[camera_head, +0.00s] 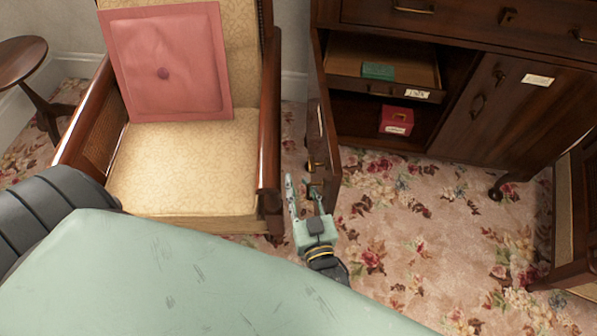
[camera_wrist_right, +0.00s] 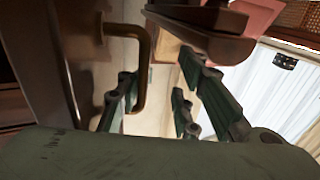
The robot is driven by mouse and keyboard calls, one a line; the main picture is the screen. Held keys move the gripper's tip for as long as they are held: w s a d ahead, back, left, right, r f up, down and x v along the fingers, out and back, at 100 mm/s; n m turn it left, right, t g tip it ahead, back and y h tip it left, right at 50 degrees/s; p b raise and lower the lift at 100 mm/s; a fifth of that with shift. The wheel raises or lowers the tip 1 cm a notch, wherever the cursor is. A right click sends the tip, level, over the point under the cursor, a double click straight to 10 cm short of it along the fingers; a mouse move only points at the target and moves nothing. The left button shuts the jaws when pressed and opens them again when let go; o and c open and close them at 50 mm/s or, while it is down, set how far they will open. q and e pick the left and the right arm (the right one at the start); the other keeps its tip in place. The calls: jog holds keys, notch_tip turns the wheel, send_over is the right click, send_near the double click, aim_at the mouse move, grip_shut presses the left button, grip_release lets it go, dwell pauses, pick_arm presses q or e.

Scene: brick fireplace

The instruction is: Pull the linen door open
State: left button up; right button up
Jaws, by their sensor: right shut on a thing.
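The dark wooden cabinet's left door (camera_head: 323,120) stands wide open, seen nearly edge-on beside the armchair. Its brass handle (camera_head: 312,166) faces the chair side. My right gripper (camera_head: 305,190) is at this handle, low on the door. The cabinet's right door (camera_head: 515,105) is closed and bears a white label (camera_head: 537,80) too small to read. My left gripper is out of view.
The armchair (camera_head: 185,160) with a pink cushion (camera_head: 167,62) stands close left of the open door, leaving a narrow gap. Inside the cabinet are a green box (camera_head: 378,71) and a red box (camera_head: 397,120). Flowered carpet (camera_head: 420,220) is clear before the cabinet.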

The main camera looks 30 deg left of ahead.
jog(key=v, duration=1.2)
